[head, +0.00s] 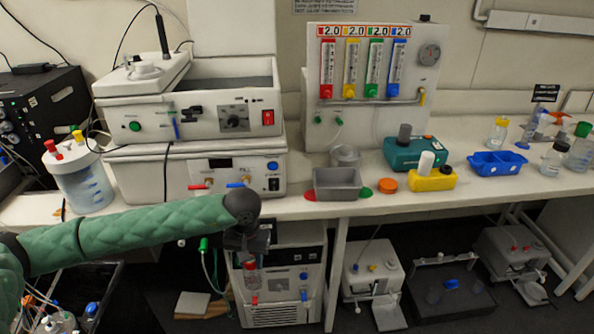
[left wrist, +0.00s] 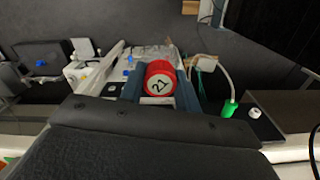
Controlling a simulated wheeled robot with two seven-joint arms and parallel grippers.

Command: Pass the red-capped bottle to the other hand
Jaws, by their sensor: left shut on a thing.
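The left gripper is shut on the bottle. The bottle's body is mostly hidden behind the cap in that view. My right gripper is in neither view.
A white cooling unit (head: 281,284) stands under the bench behind the bottle. The bench (head: 440,196) carries a grey bin (head: 337,184), an orange lid (head: 387,186), a yellow device (head: 432,180) and a blue rack (head: 497,163). The bench's front edge lies behind my left arm.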

